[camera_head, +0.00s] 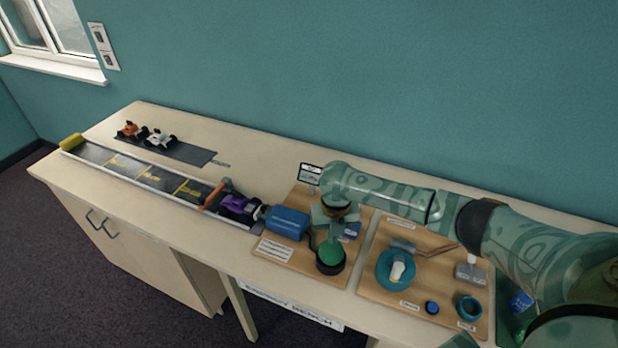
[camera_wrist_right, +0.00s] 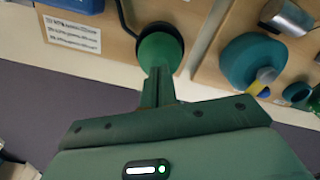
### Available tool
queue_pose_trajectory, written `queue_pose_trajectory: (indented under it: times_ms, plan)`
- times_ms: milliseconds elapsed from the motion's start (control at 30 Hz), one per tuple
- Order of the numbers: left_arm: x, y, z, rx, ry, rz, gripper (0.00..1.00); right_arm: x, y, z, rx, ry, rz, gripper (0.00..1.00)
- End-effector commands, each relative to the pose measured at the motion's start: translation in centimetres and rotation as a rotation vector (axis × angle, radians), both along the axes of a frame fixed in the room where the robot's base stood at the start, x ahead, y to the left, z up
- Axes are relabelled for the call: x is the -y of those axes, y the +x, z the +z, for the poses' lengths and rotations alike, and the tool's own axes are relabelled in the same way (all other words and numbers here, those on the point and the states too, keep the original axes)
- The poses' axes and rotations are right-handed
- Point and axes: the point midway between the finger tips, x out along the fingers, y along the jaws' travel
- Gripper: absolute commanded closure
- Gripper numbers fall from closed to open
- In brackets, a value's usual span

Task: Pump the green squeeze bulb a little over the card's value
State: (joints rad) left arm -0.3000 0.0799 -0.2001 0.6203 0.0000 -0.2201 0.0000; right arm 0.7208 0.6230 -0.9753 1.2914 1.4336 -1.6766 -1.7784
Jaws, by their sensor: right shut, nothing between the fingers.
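The green squeeze bulb (camera_head: 330,254) sits in a dark round holder near the front of the left wooden board; it also shows in the right wrist view (camera_wrist_right: 158,50). My right gripper (camera_head: 329,238) is shut and empty, pointing down just over the bulb. In the right wrist view its closed fingers (camera_wrist_right: 160,82) overlap the bulb's near edge; I cannot tell whether they touch. A small dark-framed card or display (camera_head: 310,172) stands behind the board, its text too small to read. My left gripper is not in view.
A blue box (camera_head: 288,222) is left of the bulb. A purple car (camera_head: 239,206) sits on the track (camera_head: 150,178), with two other cars behind. The right board (camera_head: 385,288) carries a teal round part (camera_head: 396,270) and a small cup (camera_head: 468,307). The table's front edge is close.

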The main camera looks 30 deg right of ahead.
Motion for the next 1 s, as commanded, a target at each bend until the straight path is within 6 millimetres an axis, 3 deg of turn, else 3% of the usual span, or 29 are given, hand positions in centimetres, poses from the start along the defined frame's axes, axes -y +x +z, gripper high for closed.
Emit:
queue_pose_trajectory:
  times_ms: [467, 1000]
  plan:
    - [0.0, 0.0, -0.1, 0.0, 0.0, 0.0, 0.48, 0.0, 0.0, -0.2, 0.0, 0.0, 0.0, 1.0]
    - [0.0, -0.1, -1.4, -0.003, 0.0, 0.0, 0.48, 0.0, 0.0, -2.3, 0.0, 0.0, 0.001, 1.0]
